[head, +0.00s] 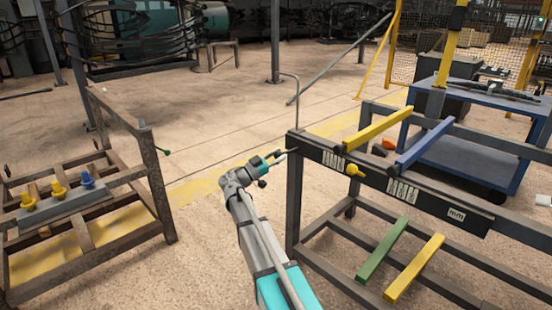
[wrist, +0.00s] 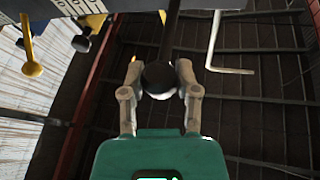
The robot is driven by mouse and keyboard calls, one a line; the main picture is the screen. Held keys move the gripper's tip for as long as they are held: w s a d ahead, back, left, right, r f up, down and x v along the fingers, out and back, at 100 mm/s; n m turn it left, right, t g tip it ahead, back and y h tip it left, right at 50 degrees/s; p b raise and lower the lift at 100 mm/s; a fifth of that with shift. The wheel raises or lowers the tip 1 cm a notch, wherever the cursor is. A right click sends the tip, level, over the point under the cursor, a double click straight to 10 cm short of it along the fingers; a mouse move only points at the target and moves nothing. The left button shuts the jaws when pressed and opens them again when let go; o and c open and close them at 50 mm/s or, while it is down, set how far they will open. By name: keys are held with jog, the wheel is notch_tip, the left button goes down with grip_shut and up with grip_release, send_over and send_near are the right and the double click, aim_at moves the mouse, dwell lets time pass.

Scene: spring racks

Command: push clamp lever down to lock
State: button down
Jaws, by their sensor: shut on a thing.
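My gripper (head: 277,158) is at the left end of the dark rack (head: 293,190) in the head view. In the wrist view my gripper (wrist: 158,76) has one finger on each side of a dark round knob (wrist: 159,77) and is shut on it. A dark bar (wrist: 170,35) runs from the knob towards the top of the picture; this looks like the clamp lever. The clamp itself and the lever's joint are not clearly visible. In the head view the lever is too small to tell from the fingers.
A pale bent rod (wrist: 214,45) hangs right of the knob; it stands at the rack corner in the head view (head: 297,95). A yellow knob (head: 354,170) sits on the rack's front. A second rack (head: 160,190) stands left. Open floor lies between the racks.

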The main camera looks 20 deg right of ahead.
jog(key=shift+s+a+f+b, duration=0.1)
jog(key=shift+f+b, duration=0.7)
jog(key=shift+f, duration=0.1)
notch_tip(320, 180, down, 7)
jog(key=w+d+b, duration=0.1)
jog(key=d+b, duration=0.1)
jog(key=b, duration=0.4)
jog(key=shift+w+d+r+b, duration=0.2)
jog(key=shift+d+b, duration=0.1)
jog(key=shift+d, duration=0.05)
jog(key=shift+w, duration=0.15)
jog(key=shift+c, duration=2.2)
grip_release()
jog(key=shift+o, duration=0.5)
